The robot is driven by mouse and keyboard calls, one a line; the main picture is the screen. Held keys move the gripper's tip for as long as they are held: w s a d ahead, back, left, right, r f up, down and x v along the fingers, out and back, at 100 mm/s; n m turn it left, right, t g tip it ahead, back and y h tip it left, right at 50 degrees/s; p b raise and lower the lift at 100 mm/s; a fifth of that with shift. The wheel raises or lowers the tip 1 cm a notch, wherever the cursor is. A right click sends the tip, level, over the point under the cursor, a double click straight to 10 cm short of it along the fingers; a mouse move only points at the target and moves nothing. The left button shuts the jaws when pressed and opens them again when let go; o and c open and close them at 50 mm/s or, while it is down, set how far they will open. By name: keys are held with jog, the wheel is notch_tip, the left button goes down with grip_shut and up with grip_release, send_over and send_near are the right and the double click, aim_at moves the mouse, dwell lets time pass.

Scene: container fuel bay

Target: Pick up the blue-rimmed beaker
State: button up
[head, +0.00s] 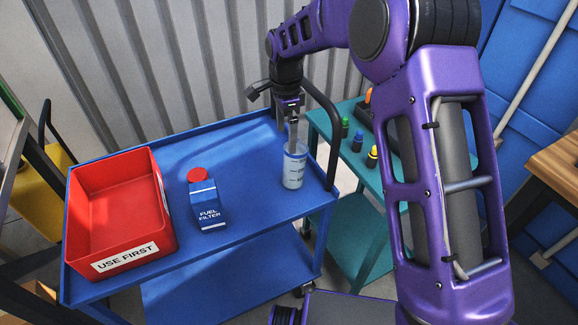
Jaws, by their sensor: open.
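The blue-rimmed beaker (293,172) is clear with dark markings and stands upright near the right end of the blue cart's top (240,205). My gripper (292,140) points down at the beaker's mouth, with its fingers overlapping the rim in the head view. The jaws are open. I cannot tell whether a finger is inside the beaker or just in front of or behind its wall. The far side of the rim is partly hidden by the fingers.
The cart's dark handle (326,120) rises close on the right. A teal cart (345,190) holds small bottles.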

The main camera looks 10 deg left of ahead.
aim_at(288, 160)
jog(key=f, duration=0.3)
jog(key=s+f+b, duration=0.1)
jog(key=f, duration=0.2)
jog(key=d+f, duration=0.1)
jog(key=f, duration=0.1)
jog(key=shift+s+f+b, duration=0.25)
jog(key=shift+f+b, duration=0.05)
jog(key=shift+f, duration=0.1)
jog(key=shift+w+a+f, duration=0.15)
jog(key=shift+w+f, duration=0.05)
jog(key=shift+f, duration=0.35)
jog(key=shift+w+a+f, duration=0.25)
jog(key=shift+w+f, duration=0.3)
jog(key=shift+w, duration=0.05)
jog(key=shift+s+d+r, duration=0.1)
jog(key=shift+s+r, duration=0.1)
jog(key=shift+r, duration=0.25)
jog(key=shift+c, duration=0.9)
jog(key=shift+r, duration=0.3)
grip_shut()
jog(key=shift+d, duration=0.1)
